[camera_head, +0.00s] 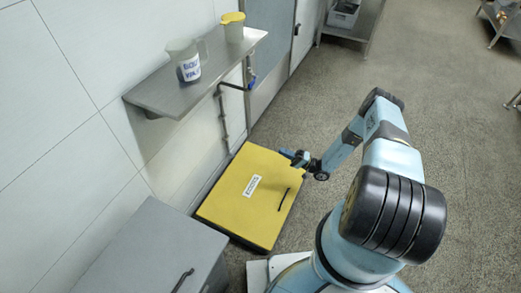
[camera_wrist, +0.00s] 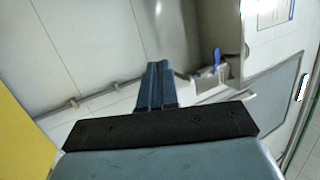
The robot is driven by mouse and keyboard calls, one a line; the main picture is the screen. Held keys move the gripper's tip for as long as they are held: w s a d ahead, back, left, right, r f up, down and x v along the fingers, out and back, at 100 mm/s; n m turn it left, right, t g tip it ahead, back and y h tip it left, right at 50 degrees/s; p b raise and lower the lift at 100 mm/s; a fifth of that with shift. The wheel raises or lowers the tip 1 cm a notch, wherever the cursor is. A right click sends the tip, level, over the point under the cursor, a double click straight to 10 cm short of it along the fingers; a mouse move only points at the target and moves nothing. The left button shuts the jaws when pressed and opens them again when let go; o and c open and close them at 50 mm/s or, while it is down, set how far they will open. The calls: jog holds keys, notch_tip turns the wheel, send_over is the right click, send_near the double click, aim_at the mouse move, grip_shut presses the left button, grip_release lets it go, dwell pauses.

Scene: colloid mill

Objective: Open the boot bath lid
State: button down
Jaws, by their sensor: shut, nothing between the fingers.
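The boot bath lid (camera_head: 232,204) is a yellow panel with a white label and a dark bar handle (camera_head: 283,199) near its right edge. It lies closed or nearly so, low on the floor against the wall. My gripper (camera_head: 288,154) is over or beside the lid's far right corner, away from the handle; I cannot tell whether it touches. In the wrist view the dark blue fingers (camera_wrist: 155,85) are together with nothing between them. A yellow surface, likely the lid, fills the left edge there (camera_wrist: 18,125); the handle is out of that view.
A grey box (camera_head: 150,250) stands near left of the lid. Above is a wall shelf (camera_head: 205,75) with a labelled jug (camera_head: 184,62) and a yellow-lidded cup (camera_head: 233,28). A pipe with a blue-handled valve (camera_wrist: 216,57) runs along the wall. Floor to the right is clear.

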jog(key=s+f+m+t+h, duration=0.1)
jog(key=s+f+m+t, duration=0.2)
jog(key=f+t, duration=0.3)
jog(key=w+a+r, duration=0.3)
jog(key=a, duration=0.2)
jog(key=w+a+r+g, duration=0.1)
jog(key=w+a+r, duration=0.2)
jog(key=a, duration=0.3)
dwell(1.5)
